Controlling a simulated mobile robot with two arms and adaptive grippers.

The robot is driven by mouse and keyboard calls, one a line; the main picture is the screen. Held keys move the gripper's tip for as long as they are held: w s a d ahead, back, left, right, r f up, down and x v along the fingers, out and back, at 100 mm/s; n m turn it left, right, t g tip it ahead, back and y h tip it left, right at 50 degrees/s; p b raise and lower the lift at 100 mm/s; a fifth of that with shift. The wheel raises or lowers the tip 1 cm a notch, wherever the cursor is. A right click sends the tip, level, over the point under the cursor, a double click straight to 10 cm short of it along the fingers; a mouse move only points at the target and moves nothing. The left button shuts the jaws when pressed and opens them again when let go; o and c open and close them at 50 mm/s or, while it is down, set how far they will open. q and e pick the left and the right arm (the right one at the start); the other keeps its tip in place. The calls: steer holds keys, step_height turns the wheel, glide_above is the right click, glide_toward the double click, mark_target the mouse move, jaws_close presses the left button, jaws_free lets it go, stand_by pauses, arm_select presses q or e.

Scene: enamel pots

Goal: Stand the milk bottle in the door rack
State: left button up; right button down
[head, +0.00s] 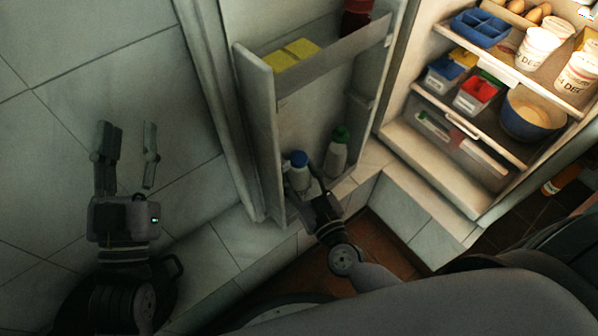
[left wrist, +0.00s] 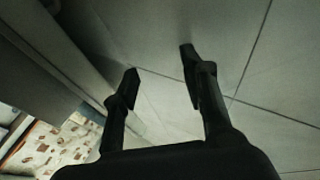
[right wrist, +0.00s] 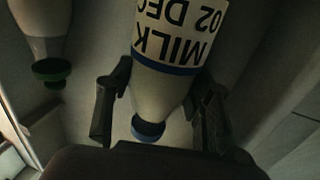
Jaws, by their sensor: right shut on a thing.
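The milk bottle (head: 299,172) is white with a blue cap and stands at the lower part of the open fridge door, by the door rack (head: 272,186). In the right wrist view its label (right wrist: 178,36) reads MILK 02 DEC. My right gripper (head: 312,190) is shut on the milk bottle, with one finger on each side near its neck (right wrist: 160,100). Whether the bottle's base rests on the rack floor is hidden. My left gripper (head: 125,155) is open and empty over the tiled floor, left of the door; its spread fingers show in the left wrist view (left wrist: 158,82).
A green-capped bottle (head: 337,152) stands in the same lower part of the door, to the right. The upper door shelf (head: 335,62) holds a yellow box (head: 292,55) and a dark red item (head: 356,16). Fridge shelves with tubs and a blue bowl (head: 531,115) are at right.

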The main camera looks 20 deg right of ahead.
steer(key=shift+f+b, duration=0.45)
steer(key=shift+f, duration=0.2)
arm_select(q)
steer(key=s+r+t+h, duration=0.1)
steer(key=s+r+t, duration=0.3)
steer(key=r, duration=0.2)
steer(key=shift+s+a+t+h+b, duration=0.15)
steer(key=shift+s+t+h+b, duration=0.05)
steer(key=shift+t+h+b, duration=0.15)
arm_select(e)
steer(key=shift+f, duration=0.6)
steer(key=c, duration=1.1)
jaws_free()
steer(key=o, duration=0.4)
steer(key=shift+f, duration=0.2)
steer(key=shift+r, duration=0.15)
